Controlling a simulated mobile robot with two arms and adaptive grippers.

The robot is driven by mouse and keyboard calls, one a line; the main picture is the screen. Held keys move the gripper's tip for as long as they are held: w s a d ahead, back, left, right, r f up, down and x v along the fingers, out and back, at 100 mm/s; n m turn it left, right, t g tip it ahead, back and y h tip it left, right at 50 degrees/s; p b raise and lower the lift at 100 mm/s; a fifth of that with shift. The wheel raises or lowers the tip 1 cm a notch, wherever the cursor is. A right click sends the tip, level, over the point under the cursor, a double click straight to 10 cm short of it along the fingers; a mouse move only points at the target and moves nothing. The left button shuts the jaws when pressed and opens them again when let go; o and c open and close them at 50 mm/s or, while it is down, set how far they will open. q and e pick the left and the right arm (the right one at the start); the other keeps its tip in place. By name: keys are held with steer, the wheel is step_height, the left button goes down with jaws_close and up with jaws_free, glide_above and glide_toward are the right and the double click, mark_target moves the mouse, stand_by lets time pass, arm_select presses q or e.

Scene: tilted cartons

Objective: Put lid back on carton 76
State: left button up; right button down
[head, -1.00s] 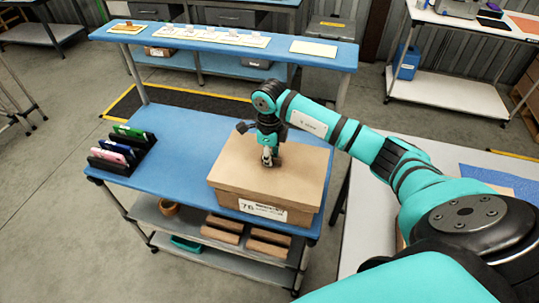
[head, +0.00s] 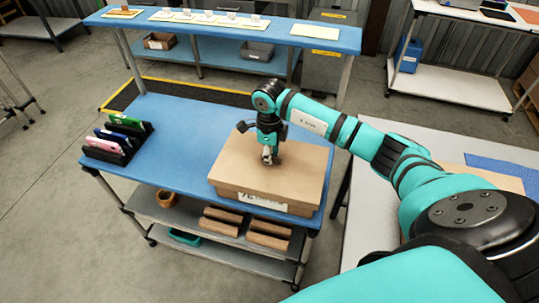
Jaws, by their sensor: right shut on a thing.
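Carton 76 (head: 287,207) stands on the blue bench, to the right of its middle. A white label on its front wall shows only in part, its upper half covered. The brown lid (head: 300,177) lies over the carton's top and looks level; I cannot tell whether it is fully seated. My right gripper (head: 268,158) points down at the middle of the lid and is shut on it. The fingertips are small and the grip itself is hard to see. My left gripper is not in view.
A black rack (head: 112,153) with colored items stands at the left end of the blue bench (head: 180,165). Brown blocks (head: 268,236) lie on the shelf below. A white table (head: 375,185) is close on the right.

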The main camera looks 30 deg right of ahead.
steer(key=shift+f, duration=0.15)
stand_by(0.7)
stand_by(0.3)
steer(key=c, duration=1.4)
jaws_free()
step_height(320, 180, up, 19)
steer(key=p, duration=0.4)
